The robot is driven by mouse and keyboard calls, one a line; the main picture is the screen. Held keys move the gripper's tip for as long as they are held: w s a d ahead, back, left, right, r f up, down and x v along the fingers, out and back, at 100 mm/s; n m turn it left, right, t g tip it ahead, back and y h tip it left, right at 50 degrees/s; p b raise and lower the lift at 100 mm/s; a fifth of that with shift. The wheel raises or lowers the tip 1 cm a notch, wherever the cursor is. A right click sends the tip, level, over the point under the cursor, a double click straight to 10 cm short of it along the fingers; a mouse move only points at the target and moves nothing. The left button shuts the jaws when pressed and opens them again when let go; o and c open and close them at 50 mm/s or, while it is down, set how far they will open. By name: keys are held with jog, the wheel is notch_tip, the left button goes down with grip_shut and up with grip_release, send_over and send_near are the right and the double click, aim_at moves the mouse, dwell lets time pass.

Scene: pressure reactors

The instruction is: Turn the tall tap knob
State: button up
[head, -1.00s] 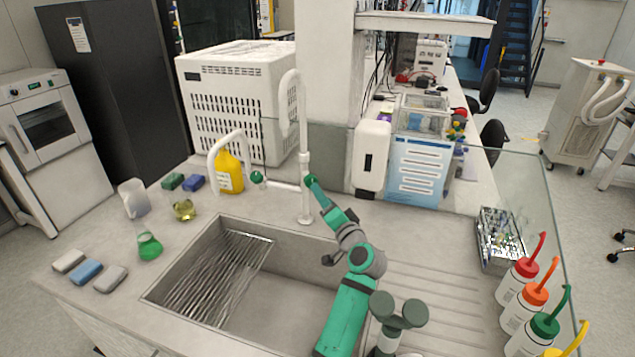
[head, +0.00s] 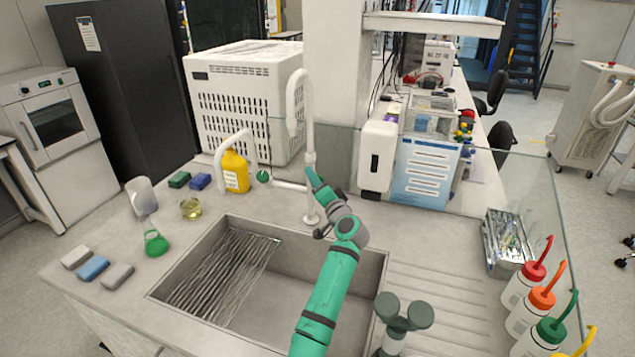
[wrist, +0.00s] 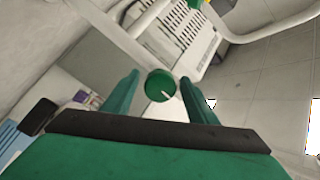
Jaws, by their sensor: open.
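The tall white tap (head: 302,90) stands behind the sink, with an arched spout. Its round green knob (wrist: 160,86) with a white mark shows in the wrist view, between the tips of my two green fingers. In the head view this knob is hidden by my gripper (head: 310,174), which is at the tap's column. My gripper (wrist: 158,80) is open, with a finger on either side of the knob. I see a gap on each side of it, and cannot tell how deep the knob sits between them.
A shorter white tap (head: 219,160) with its own green knob (head: 263,176) stands to the left. The sink (head: 290,292) lies below my arm. A yellow bottle (head: 235,173) and flasks stand left, and wash bottles (head: 520,284) right.

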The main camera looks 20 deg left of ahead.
jog(key=c, duration=1.1)
jog(key=shift+n, duration=3.5)
jog(key=o, duration=1.1)
